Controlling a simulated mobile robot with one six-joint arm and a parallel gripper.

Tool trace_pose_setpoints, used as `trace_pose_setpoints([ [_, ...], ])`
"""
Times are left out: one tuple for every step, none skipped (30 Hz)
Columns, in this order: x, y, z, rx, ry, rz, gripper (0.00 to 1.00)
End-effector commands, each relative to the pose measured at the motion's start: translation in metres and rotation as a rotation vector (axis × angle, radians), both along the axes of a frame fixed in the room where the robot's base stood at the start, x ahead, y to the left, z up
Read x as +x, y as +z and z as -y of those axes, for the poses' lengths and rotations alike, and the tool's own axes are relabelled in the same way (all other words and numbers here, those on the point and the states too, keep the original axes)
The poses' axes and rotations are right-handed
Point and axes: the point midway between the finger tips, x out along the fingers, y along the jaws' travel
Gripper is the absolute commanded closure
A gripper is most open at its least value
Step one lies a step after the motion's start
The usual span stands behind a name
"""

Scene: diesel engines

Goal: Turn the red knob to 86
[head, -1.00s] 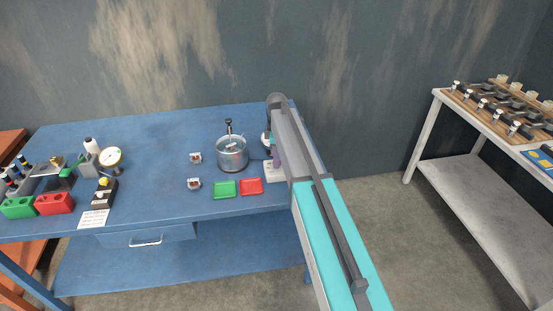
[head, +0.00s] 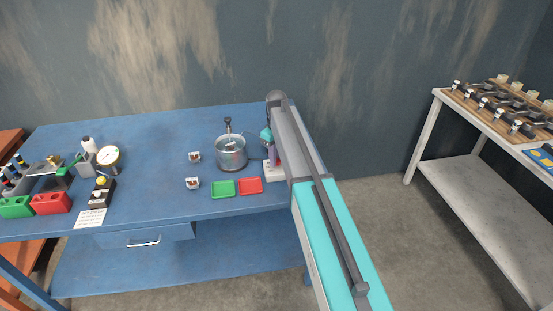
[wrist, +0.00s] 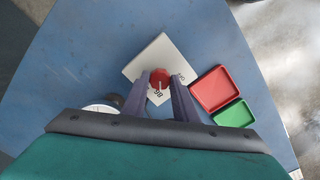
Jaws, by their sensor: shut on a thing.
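The red knob (wrist: 159,78) sits on a white square plate (wrist: 160,55) on the blue table. My gripper (wrist: 160,85) has a purple finger on each side of the knob in the wrist view and is shut on it. Dark markings show on the plate near the fingers, one reading like 86 and seen turned. The knob's pointer direction is too small to tell. In the head view part of the plate (head: 270,176) shows beside my arm, which hides the knob.
A red tray (head: 250,186) and a green tray (head: 223,188) lie left of the plate. A metal pot (head: 231,154) stands behind them. A dial gauge (head: 108,160) and coloured blocks stand farther left. A grey bench (head: 465,179) is at the right.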

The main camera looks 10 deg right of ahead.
Motion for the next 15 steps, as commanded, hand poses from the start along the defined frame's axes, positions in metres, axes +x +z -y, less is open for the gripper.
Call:
trace_pose_setpoints([
  [0.0004,0.0,0.0,0.001,-0.025,0.001,0.96],
  [0.0004,0.0001,0.0,0.001,-0.041,0.001,0.96],
  [0.0003,0.0002,0.0001,0.001,-0.059,0.001,0.96],
  [0.0003,0.0002,0.0001,0.001,-0.071,0.001,0.96],
  [0.0004,0.0002,0.0002,0.001,-0.081,0.001,0.96],
  [0.0004,0.0003,0.0002,0.001,-0.094,0.001,0.96],
  [0.0004,0.0004,0.0003,0.001,-0.102,0.001,0.96],
  [0.0004,0.0004,0.0003,0.0,-0.108,0.001,0.96],
  [0.0005,0.0005,0.0004,0.0,-0.115,0.001,0.96],
  [0.0005,0.0005,0.0004,0.0,-0.12,0.001,0.96],
  [0.0004,0.0005,0.0005,0.0,-0.123,0.001,0.96],
  [0.0005,0.0006,0.0005,0.0,-0.126,0.001,0.96],
  [0.0005,0.0006,0.0005,0.0,-0.127,0.001,0.96],
  [0.0005,0.0006,0.0006,0.0,-0.128,0.001,0.96],
  [0.0004,0.0007,0.0007,0.0,-0.128,0.001,0.96],
])
